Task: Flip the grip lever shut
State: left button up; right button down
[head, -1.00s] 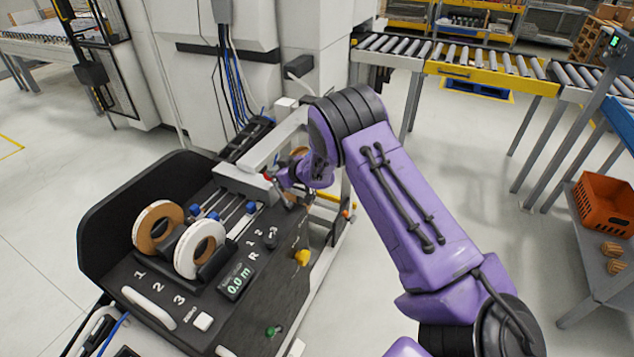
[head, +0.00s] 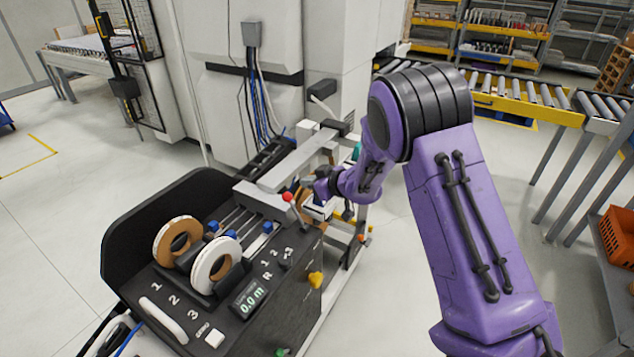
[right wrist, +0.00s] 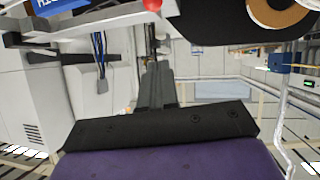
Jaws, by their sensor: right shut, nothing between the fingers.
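The grip lever shows as a red ball knob (head: 288,197) by the end of the light grey guide block on the banding bench. The knob also shows at the top edge of the right wrist view (right wrist: 152,5). The lever's arm is mostly hidden, so I cannot tell its position. My right gripper (head: 312,203) is just right of the knob, pointing at the bench, with its tips partly hidden in the head view. In the right wrist view the dark fingers (right wrist: 155,70) are together and empty, and appear apart from the knob. My left gripper is out of view.
A brown roll (head: 160,240) and a white-edged tape roll (head: 200,270) stand on the black bench. Several blue knobs, a display reading 0.0 m (head: 249,298) and a yellow knob (head: 316,279) are nearby. A grey machine cabinet stands behind.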

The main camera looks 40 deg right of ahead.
jog(key=shift+s+r, duration=0.85)
jog(key=shift+r, duration=0.2)
jog(key=shift+w+f, duration=0.1)
jog(key=s+a+f+m+g+h+b, duration=0.1)
jog(key=s+a+f+m+h+b, duration=0.15)
jog(key=s+f+m, duration=0.6)
jog(key=s+a+f+m+g+h+b, duration=0.1)
jog(key=s+a+f+g+h+b, duration=0.15)
jog(key=s+f, duration=0.75)
jog(key=s+a+f+g+b, duration=0.3)
jog(key=s+a+f+g, duration=0.1)
jog(key=s+f, duration=1.5)
jog(key=shift+s+f+m+g+h, duration=0.15)
jog(key=shift+s+m+g+h, duration=0.25)
jog(key=shift+g, duration=0.45)
